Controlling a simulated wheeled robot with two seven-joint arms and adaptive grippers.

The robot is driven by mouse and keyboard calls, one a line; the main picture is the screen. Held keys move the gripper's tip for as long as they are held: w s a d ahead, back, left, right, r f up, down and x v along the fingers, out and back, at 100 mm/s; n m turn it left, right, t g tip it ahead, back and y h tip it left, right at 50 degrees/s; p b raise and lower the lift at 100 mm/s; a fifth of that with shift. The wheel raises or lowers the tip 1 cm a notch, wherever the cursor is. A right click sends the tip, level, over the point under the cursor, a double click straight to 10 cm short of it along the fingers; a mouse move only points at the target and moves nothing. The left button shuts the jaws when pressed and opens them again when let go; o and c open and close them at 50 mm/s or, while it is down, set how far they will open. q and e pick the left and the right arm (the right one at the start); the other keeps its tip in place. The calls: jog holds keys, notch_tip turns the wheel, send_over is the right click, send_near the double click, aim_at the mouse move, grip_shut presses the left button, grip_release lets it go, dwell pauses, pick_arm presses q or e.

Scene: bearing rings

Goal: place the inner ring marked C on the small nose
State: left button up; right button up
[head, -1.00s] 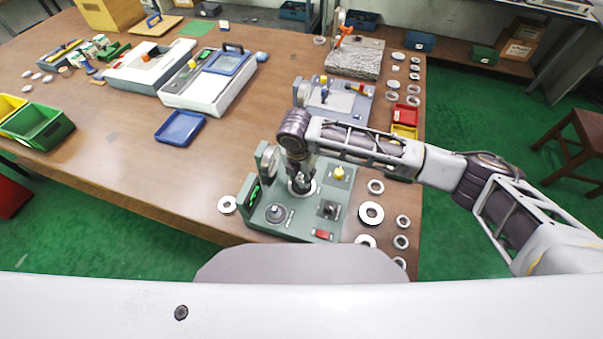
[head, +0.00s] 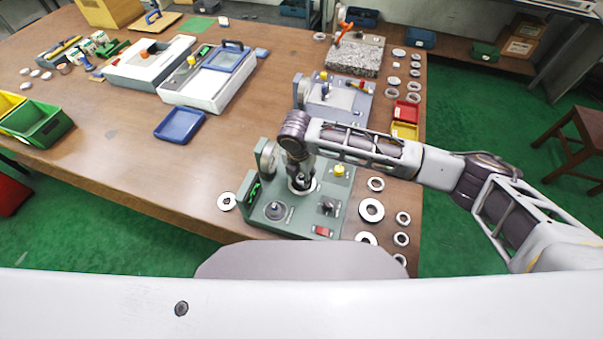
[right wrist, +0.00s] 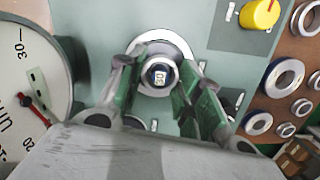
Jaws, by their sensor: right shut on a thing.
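My right gripper (head: 302,181) points down over the green bench fixture (head: 250,222). The right wrist view shows its two green-padded fingers (right wrist: 160,80) on either side of a small shiny ring (right wrist: 158,91), and the gripper is shut on it. A dark round centre with a small pale mark shows inside this ring; I cannot read the letter for certain. A wider pale ring or collar (right wrist: 151,35) lies around and below it on the fixture. I cannot tell whether the held ring touches the nose. My left gripper is not in view.
A dial gauge (right wrist: 27,85) stands close at the gripper's left, and a yellow knob (right wrist: 260,14) is at upper right. Several loose rings (head: 371,210) lie right of the fixture. A blue tray (head: 180,125) lies farther left. The table between is clear.

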jog(key=shift+f, duration=0.8)
jog(key=o, duration=1.1)
notch_tip(320, 180, up, 12)
jog(key=s, duration=0.1)
jog(key=shift+a, duration=0.35)
jog(key=shift+s, duration=0.1)
